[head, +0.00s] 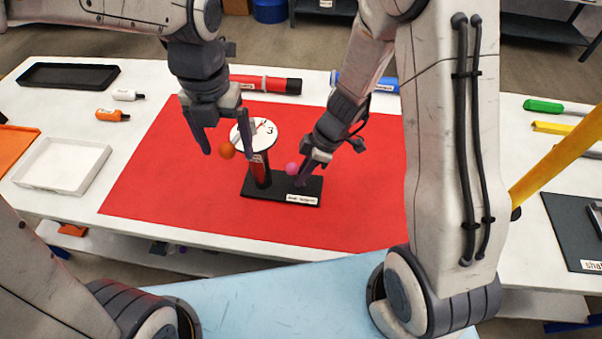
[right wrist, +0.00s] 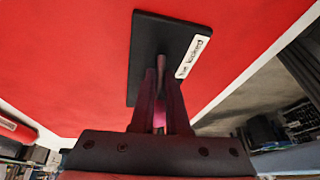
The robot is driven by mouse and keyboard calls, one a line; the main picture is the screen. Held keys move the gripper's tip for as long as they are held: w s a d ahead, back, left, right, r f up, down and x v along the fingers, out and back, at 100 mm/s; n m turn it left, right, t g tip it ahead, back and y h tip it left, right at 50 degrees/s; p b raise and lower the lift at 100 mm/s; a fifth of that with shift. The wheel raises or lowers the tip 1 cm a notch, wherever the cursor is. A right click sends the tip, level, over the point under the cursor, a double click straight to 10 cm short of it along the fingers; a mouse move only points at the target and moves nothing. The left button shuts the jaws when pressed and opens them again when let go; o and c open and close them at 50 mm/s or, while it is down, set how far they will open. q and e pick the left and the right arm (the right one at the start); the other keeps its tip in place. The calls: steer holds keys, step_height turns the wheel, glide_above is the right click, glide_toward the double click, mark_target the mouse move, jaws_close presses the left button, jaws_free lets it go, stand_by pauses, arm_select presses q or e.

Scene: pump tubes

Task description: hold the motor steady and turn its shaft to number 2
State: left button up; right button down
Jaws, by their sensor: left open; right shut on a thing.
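The motor stands upright on a black base plate (head: 265,188), with a dark and red body (head: 261,172) and a round white numbered dial (head: 264,132) on top. A red pointer lies on the dial; I cannot tell which number it marks. My left gripper (head: 227,149) is open at the dial's left, one finger overlapping the dial's edge. An orange ball (head: 227,151) appears between its fingers. My right gripper (head: 303,178) is low over the plate's right end. The right wrist view shows its fingers closed around a slim dark post (right wrist: 160,64) at the plate (right wrist: 150,45). A pink ball (head: 292,169) is beside it.
A red mat (head: 150,190) lies under the plate, clear around it. Behind are a red and black tube (head: 268,85) and a blue tube (head: 383,84). A white tray (head: 62,167), a black tray (head: 68,75) and small bottles (head: 112,115) are at left. Tools (head: 545,106) lie at right.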

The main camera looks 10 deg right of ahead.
arm_select(q)
steer(key=shift+r, duration=2.5)
arm_select(e)
steer(key=c, duration=0.8)
jaws_free()
steer(key=shift+c, duration=0.2)
steer(key=v, duration=1.2)
